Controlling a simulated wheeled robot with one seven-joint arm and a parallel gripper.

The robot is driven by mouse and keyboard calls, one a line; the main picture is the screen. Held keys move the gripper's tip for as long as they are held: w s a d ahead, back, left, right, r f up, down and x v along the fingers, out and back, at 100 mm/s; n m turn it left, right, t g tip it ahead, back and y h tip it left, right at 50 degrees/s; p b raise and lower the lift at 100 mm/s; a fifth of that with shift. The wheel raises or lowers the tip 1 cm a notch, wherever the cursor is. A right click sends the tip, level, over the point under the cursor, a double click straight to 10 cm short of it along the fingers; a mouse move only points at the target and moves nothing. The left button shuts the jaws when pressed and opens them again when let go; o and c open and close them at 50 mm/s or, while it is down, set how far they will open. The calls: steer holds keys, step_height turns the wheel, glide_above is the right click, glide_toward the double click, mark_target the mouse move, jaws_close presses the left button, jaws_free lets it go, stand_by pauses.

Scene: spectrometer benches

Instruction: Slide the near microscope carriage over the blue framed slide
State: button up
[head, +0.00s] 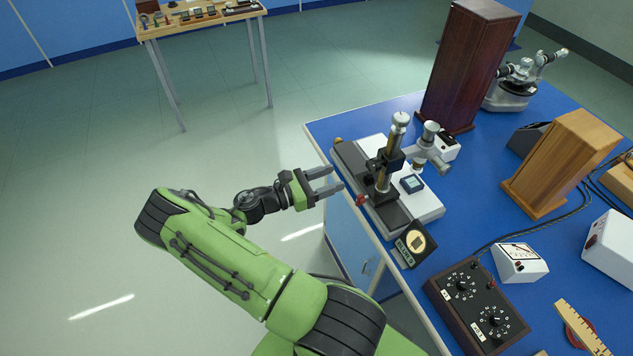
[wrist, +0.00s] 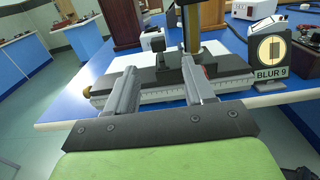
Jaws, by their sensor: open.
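The near microscope carriage (head: 384,190) stands on a dark rail (head: 347,157) along the table's left edge. It carries an upright brass post (head: 396,140) and a grey microscope tube (head: 430,145) reaching right. The blue framed slide (head: 412,183) lies on the white base plate, beneath and slightly nearer than the tube. My gripper (head: 332,180) is open and empty, just left of the rail, fingers pointing at the carriage. In the wrist view my gripper (wrist: 160,72) has its two fingers spread before the rail; the carriage (wrist: 194,78) shows at the right finger. Contact cannot be told.
A red knob (head: 361,200) sits at the rail's side. A BLUR 9 sign (head: 415,243) stands at the near end. A dial box (head: 475,305), a white meter (head: 519,262) and wooden cabinets (head: 465,65) crowd the blue table. Open floor lies left.

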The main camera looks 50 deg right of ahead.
mark_target(366, 175)
steer(key=v, duration=0.4)
step_height(366, 175, up, 6)
steer(key=d+t+y+b, duration=0.1)
steer(key=t+y+b, duration=0.1)
steer(key=y+b, duration=0.25)
steer(key=shift+h, duration=0.25)
steer(key=b+x, duration=0.1)
steer(key=x, duration=0.4)
steer(key=b+x, duration=0.2)
steer(key=x, duration=0.3)
steer(key=b+x, duration=0.2)
steer(key=x, duration=0.3)
steer(key=shift+s+d+r, duration=0.2)
steer(key=shift+s+d, duration=0.05)
steer(key=shift+d, duration=0.2)
jaws_close()
